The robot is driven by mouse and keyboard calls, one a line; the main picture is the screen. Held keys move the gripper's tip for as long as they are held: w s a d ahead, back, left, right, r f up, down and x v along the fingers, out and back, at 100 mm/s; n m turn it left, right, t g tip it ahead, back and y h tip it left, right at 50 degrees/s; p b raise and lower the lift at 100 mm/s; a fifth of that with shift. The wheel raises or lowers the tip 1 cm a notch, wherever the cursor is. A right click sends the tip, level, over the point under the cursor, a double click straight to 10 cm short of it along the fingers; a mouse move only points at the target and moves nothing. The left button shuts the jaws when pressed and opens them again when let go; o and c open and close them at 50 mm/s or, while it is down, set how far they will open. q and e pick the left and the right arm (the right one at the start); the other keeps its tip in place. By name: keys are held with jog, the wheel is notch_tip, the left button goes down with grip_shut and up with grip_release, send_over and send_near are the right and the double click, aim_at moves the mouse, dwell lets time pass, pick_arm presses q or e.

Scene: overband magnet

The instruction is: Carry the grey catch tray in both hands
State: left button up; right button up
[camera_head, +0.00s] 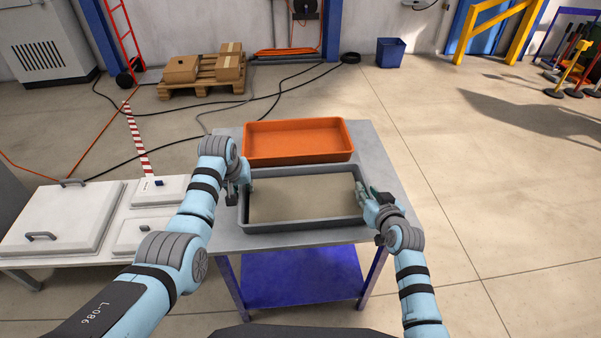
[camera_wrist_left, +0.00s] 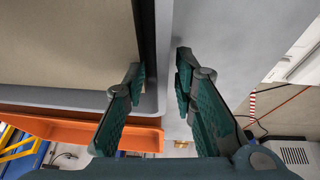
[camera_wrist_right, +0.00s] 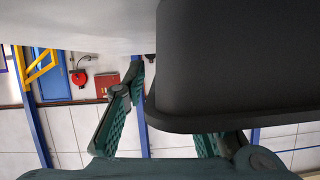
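The grey catch tray (camera_head: 300,224), with a beige floor, lies on the front part of a grey-topped table. My left gripper (camera_head: 242,186) is at the tray's left end. In the left wrist view its open fingers (camera_wrist_left: 161,75) stand either side of the tray's rim (camera_wrist_left: 163,40), with gaps showing. My right gripper (camera_head: 367,193) is at the tray's right end. In the right wrist view its fingers are spread, one on each side of the dark tray wall (camera_wrist_right: 235,70), which hides much of one finger.
An orange tray (camera_head: 298,141) sits behind the grey one on the same table (camera_head: 385,150). A low white bench with lidded boxes (camera_head: 65,215) stands at left. A pallet with cartons (camera_head: 205,72) and a blue bin (camera_head: 391,52) are farther back.

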pick_arm(q)
jog(key=shift+r, duration=0.1)
pick_arm(e)
jog(key=shift+s, duration=0.1)
pick_arm(q)
jog(key=v, duration=1.1)
jog(key=shift+s+r, duration=0.15)
jog(key=shift+r, duration=0.2)
pick_arm(e)
jog(key=v, duration=1.1)
jog(key=shift+s+d+r, duration=0.1)
jog(key=shift+s+r, duration=0.15)
jog(key=shift+s, duration=0.1)
